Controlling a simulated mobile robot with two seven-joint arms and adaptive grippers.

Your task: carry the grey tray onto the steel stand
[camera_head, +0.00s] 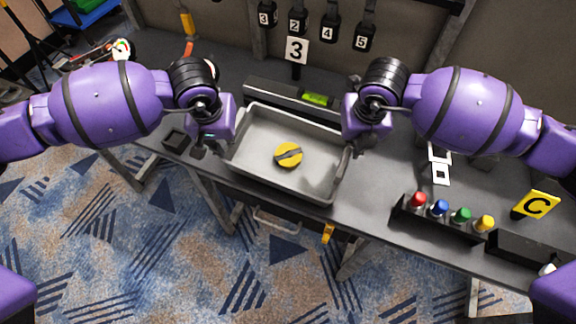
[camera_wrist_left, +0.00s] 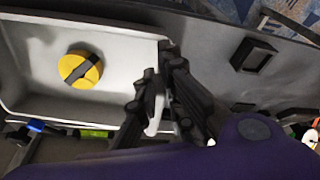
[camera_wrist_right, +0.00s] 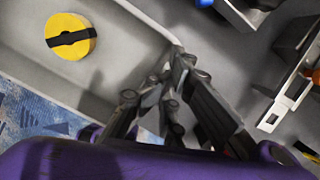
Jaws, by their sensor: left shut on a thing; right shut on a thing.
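The grey tray (camera_head: 262,135) is a shallow rectangular pan in the middle of the head view, over the front part of the dark bench. A yellow disc with a dark band (camera_head: 288,155) lies inside it. My left gripper (camera_head: 229,143) is shut on the tray's left end wall, and its fingers show at the rim in the left wrist view (camera_wrist_left: 156,95). My right gripper (camera_head: 351,149) is shut on the right end wall, also seen in the right wrist view (camera_wrist_right: 163,97). I cannot tell whether the tray touches the bench. I cannot make out the steel stand.
A dark channel with a green level (camera_head: 316,99) lies behind the tray. A rack of coloured knobs (camera_head: 440,208) and a yellow C sign (camera_head: 536,204) are at right. A small black open box (camera_head: 176,140) is at left.

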